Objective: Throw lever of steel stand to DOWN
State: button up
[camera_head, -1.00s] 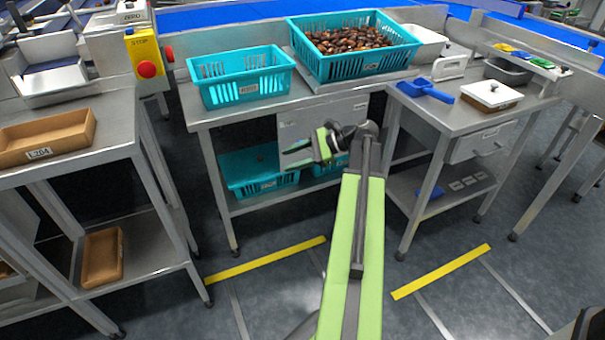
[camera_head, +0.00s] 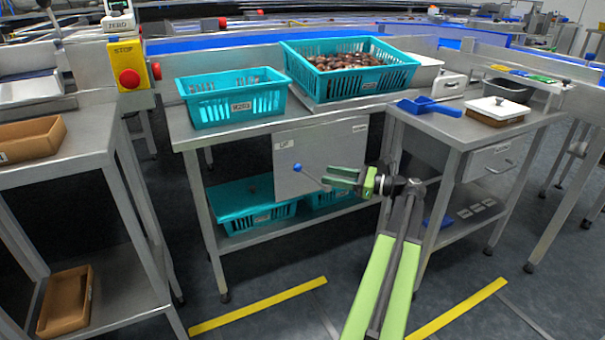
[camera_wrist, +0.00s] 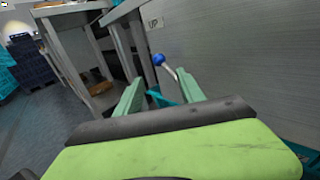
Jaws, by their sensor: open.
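The steel stand (camera_head: 241,123) is the middle table, with a grey panel (camera_head: 322,150) under its top. My gripper (camera_head: 340,178) is open in front of the panel, just right of the knob. In the wrist view my gripper (camera_wrist: 160,88) has its two green fingers apart with nothing seen between them.
A teal crate (camera_head: 235,103) and a teal crate of dates (camera_head: 350,75) stand on top. More teal crates (camera_head: 250,208) sit on the shelf below. A side table with a blue scoop (camera_head: 428,107) stands right. Yellow floor strips (camera_head: 260,307) mark the front.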

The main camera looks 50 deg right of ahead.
aim_at(301, 171)
jog(key=x, duration=0.9)
jog(key=shift+w+a, duration=0.1)
jog(key=shift+w, duration=0.15)
jog(key=shift+f, duration=0.1)
grip_shut()
jog(key=shift+a, duration=0.15)
dwell(0.5)
